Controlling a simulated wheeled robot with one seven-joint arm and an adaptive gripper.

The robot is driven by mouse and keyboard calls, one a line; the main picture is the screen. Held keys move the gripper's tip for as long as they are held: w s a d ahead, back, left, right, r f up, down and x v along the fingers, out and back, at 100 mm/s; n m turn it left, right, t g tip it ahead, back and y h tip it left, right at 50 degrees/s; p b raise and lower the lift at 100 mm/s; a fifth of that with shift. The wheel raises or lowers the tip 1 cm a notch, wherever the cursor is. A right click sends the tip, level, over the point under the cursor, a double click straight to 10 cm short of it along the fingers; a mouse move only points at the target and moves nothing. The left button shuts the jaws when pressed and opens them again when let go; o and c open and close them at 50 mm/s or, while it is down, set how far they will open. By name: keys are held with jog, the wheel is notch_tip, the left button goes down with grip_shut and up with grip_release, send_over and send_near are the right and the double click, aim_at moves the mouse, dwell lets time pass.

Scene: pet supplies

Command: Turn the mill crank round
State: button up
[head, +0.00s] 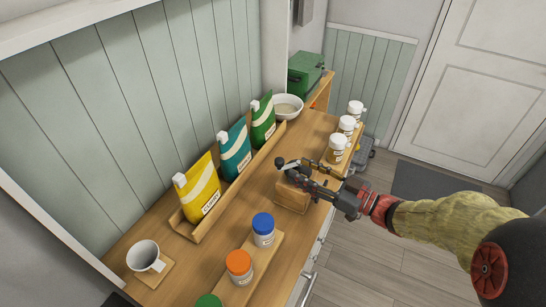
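The mill (291,198) is a low wooden block on the counter, right of the pouch rack. Dark metal parts sit on top of it, with a round black knob (280,162) at their left end that looks like the crank's handle. My gripper (307,172) reaches in from the right, low over the mill. Its dark fingers overlap the crank parts in the picture. I cannot tell where the fingers end and the crank begins, or whether they touch or grip it. My gripper hides part of the mill's top.
Yellow (197,188), teal (233,150) and green (263,120) pouches stand in a wooden rack (190,229). Jars with blue (263,229) and orange (239,267) lids stand in front. White-capped bottles (337,150) line the right edge. A mug (143,254), bowl (287,106) and green box (305,73) are farther out.

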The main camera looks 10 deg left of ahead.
aim_at(280, 159)
jog(key=shift+a, duration=0.65)
jog(key=b+x, duration=0.2)
jog(key=x, duration=0.4)
jog(key=shift+w+a, duration=0.2)
jog(key=shift+a, duration=0.1)
jog(key=shift+r, duration=0.1)
jog(key=shift+c, duration=1.2)
jog(key=c, duration=0.8)
grip_shut()
